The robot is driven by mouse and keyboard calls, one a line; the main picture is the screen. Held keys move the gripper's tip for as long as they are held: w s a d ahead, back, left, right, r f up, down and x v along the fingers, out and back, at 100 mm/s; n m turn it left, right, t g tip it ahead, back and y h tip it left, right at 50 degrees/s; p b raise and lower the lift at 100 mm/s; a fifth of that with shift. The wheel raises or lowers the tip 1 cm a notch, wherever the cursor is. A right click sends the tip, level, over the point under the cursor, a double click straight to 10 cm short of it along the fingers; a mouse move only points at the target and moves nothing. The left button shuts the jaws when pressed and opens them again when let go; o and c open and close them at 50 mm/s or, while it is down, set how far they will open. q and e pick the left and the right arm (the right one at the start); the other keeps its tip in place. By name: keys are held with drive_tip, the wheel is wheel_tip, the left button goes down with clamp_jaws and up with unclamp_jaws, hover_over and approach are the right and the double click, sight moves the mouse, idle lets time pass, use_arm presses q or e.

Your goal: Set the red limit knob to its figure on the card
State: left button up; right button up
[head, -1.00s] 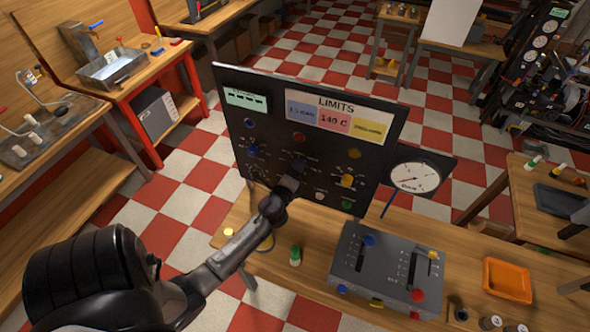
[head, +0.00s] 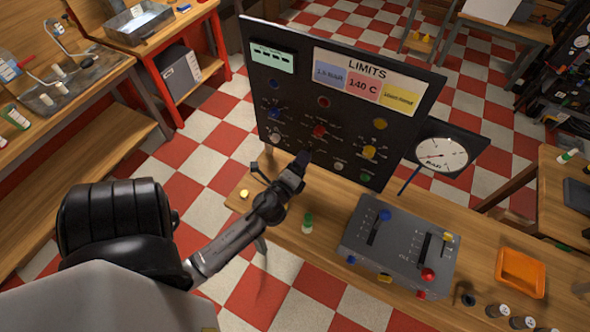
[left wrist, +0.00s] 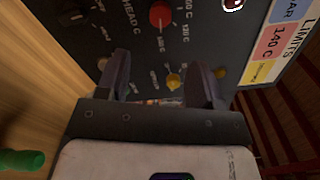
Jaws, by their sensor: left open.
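The red limit knob (head: 319,131) sits in the middle of the black upright panel (head: 410,75), with a printed scale around it. It also shows at the top of the left wrist view (left wrist: 160,14). The LIMITS card (head: 366,80) at the panel's top has a pink middle field reading 140 C; it shows sideways in the left wrist view (left wrist: 272,45). My left gripper (head: 300,162) is open and empty, below and in front of the red knob, apart from it. Its two fingers (left wrist: 160,78) point toward the panel. My right gripper is out of view.
A blue knob (head: 273,113) and a yellow knob (head: 369,152) flank the red one on the panel. A round gauge (head: 441,154) stands to the right. A grey lever box (head: 400,250), a green-capped item (head: 307,223) and an orange tray (head: 521,272) are on the bench.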

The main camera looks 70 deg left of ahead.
use_arm(q)
drive_tip(key=v, duration=0.2)
drive_tip(key=shift+s+d, duration=0.2)
idle(0.7)
